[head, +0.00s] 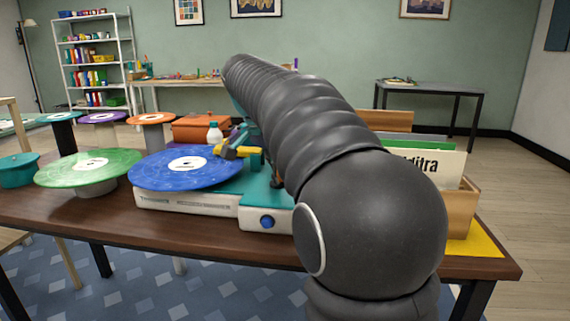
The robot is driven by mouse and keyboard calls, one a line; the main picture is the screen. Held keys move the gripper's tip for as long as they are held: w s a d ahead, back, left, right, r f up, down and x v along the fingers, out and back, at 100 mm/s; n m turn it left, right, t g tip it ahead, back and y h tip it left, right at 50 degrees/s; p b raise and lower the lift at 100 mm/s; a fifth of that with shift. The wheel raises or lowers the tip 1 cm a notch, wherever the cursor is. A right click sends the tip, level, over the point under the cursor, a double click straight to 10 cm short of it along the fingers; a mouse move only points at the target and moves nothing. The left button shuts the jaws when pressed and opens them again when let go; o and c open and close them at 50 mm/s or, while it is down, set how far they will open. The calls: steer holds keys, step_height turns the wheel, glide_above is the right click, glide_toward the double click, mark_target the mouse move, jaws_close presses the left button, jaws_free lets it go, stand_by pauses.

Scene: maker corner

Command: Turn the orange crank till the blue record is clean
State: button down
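The blue record (207,165) lies flat on a white and teal record machine (205,202) on the brown table. It has a white label and small pale specks on its face. A yellow block with dark and blue parts (236,152) sits over the record's right edge. I cannot make out the orange crank; my dark ribbed arm covers the right part of the machine. My gripper is hidden behind my arm, so its hold cannot be seen.
A green record (75,168) on a stand and several smaller discs stand to the left. A white bottle (214,135) and an orange box (190,128) are behind the machine. A wooden record crate (461,212) stands at right. A blue knob (267,221) is on the machine's front.

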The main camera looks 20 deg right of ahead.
steer(key=m, duration=0.1)
steer(key=a+m+g, duration=0.1)
steer(key=m, duration=0.2)
steer(key=shift+w+a+m+g, duration=0.2)
steer(key=shift+w+m+g, duration=0.1)
steer(key=shift+w+g, duration=0.1)
steer(key=shift+w+a+m+g+y, duration=0.15)
steer(key=shift+m+g, duration=0.1)
steer(key=shift+m, duration=0.5)
steer(key=shift+w+a+m+g+y, duration=0.1)
steer(key=shift+w+a+m+g, duration=0.15)
steer(key=shift+m, duration=0.45)
steer(key=shift+w+a+m+g+y, duration=0.1)
steer(key=shift+m+g, duration=0.2)
steer(key=shift+m, duration=0.45)
steer(key=c, duration=1.1)
jaws_free()
steer(key=shift+o, duration=0.2)
steer(key=shift+s, duration=0.15)
